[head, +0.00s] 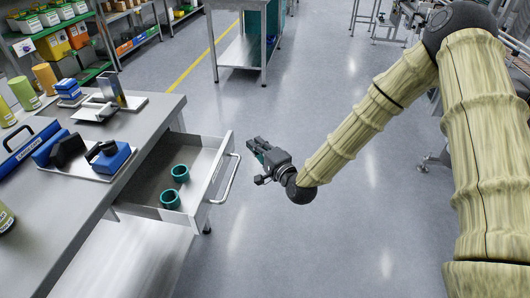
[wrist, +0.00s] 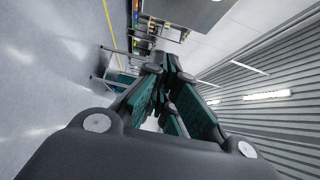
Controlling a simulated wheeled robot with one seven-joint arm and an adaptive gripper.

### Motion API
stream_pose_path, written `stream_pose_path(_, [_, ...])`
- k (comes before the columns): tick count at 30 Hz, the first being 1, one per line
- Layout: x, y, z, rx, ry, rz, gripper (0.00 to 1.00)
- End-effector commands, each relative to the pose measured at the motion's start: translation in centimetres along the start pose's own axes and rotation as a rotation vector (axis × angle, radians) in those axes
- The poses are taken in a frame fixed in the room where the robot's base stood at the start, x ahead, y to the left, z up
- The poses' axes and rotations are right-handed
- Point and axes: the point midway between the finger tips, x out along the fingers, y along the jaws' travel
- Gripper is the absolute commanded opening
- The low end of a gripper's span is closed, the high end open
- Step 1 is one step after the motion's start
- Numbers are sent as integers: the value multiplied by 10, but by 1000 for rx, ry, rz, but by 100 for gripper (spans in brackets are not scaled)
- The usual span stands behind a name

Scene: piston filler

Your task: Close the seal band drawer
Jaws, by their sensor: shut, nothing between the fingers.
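The seal band drawer (head: 150,190) is pulled out from the grey workbench in the head view. Two teal ring-shaped bands (head: 180,173) lie inside it. Its bar handle (head: 226,178) is on the front panel, facing right. My gripper (head: 256,147) is to the right of the handle and apart from it, with its fingers pointing up and left. In the wrist view my gripper's fingers (wrist: 167,85) are close together with nothing between them. The drawer is not clearly seen in the wrist view.
The workbench top (head: 40,225) holds blue-based tools on a tray (head: 95,165) and several rolls or cans at the left. A shelf with boxes (head: 60,45) stands behind. A metal cart (head: 240,50) stands farther back. The floor right of the drawer is clear.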

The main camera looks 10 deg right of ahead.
Motion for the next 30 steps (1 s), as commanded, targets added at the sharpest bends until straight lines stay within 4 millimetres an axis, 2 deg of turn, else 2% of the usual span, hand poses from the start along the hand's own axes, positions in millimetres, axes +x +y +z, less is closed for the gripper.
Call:
stream_pose_path(3, [10, 0, 14, 1, -4, 1, 0])
stream_pose_path(12, [23, 0, 26, 1, -1, 1, 0])
stream_pose_path(30, [24, 1, 22, 3, 18, 1, 0])
